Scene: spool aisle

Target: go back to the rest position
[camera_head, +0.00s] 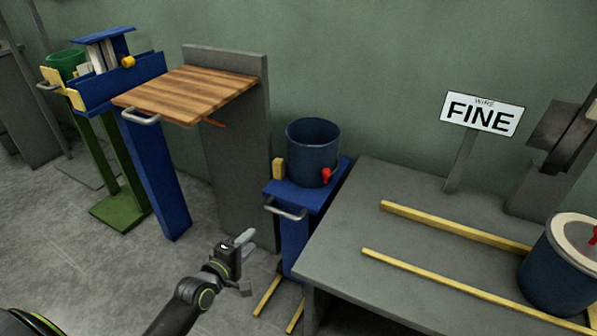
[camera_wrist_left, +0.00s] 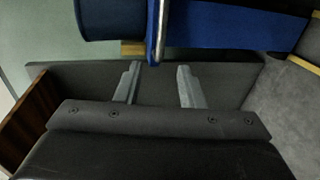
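My left gripper (camera_head: 246,246) is low in front of the blue stand (camera_head: 296,232), over the grey floor. Its two fingers are apart and empty; the wrist view also shows the gap between the fingertips (camera_wrist_left: 159,69). The stand's grey metal handle (camera_head: 286,213) is up and to the right of the gripper in the head view. In the left wrist view the handle (camera_wrist_left: 157,30) lines up with the gap, beyond the fingertips. A dark blue drum (camera_head: 312,155) with a red tap-like part stands on the stand. My right gripper is in neither view.
A grey table (camera_head: 395,235) with yellow rails, a "FINE" sign (camera_head: 482,114) and another blue drum (camera_head: 560,275) fills the right. A wooden shelf (camera_head: 190,92) on a grey panel and a blue-green stand (camera_head: 103,88) are at left.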

